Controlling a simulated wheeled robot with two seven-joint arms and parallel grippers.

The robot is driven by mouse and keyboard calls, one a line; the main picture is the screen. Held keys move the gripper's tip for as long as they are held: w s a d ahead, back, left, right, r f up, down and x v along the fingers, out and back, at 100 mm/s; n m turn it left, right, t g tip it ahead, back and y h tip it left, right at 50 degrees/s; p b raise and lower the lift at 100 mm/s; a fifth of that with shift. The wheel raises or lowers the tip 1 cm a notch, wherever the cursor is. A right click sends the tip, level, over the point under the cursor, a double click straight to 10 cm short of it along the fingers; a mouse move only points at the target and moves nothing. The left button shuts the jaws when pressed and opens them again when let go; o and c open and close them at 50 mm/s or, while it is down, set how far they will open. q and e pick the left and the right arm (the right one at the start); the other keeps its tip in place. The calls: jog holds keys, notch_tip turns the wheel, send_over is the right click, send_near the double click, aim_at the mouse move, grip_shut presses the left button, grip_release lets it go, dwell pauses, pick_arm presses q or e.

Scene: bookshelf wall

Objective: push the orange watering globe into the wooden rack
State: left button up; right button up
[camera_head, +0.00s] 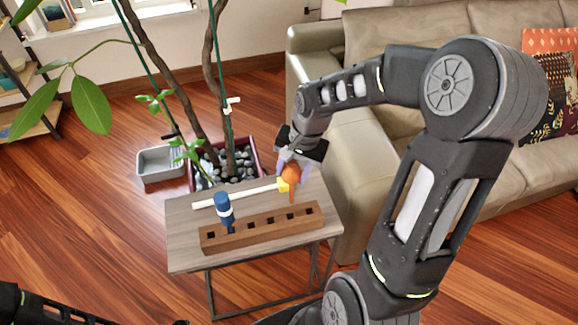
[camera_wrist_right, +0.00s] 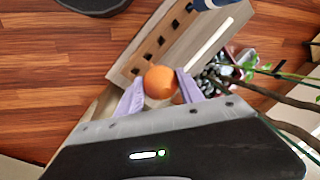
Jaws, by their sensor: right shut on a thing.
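The orange watering globe (camera_head: 291,174) is upright, its round top between the pale purple fingers of my right gripper (camera_head: 292,170), which is shut on it. Its thin stem points down near the right part of the wooden rack (camera_head: 262,231); I cannot tell whether the tip is in a hole. The globe also shows between the fingers in the right wrist view (camera_wrist_right: 160,82). The rack is a long brown block with a row of square holes on a small table. A blue globe with a white band (camera_head: 224,209) stands in its left part. My left gripper is not clearly visible.
A white stick with a yellow end (camera_head: 236,195) lies on the grey table (camera_head: 185,240) behind the rack. A planter with stones and stems stands behind, beside a grey bin (camera_head: 160,165). A beige sofa (camera_head: 330,130) is at the right.

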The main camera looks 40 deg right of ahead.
jog(key=shift+w+f, duration=0.15)
jog(key=shift+f, duration=0.2)
jog(key=b, duration=0.5)
send_over(291, 199)
jog(key=shift+d+f, duration=0.15)
jog(key=shift+f, duration=2.7)
jog(key=shift+f, duration=0.2)
jog(key=shift+f+b, duration=2.45)
jog(key=shift+f, duration=0.3)
jog(key=o, duration=1.5)
jog(key=shift+r, duration=0.1)
jog(key=shift+o, duration=0.2)
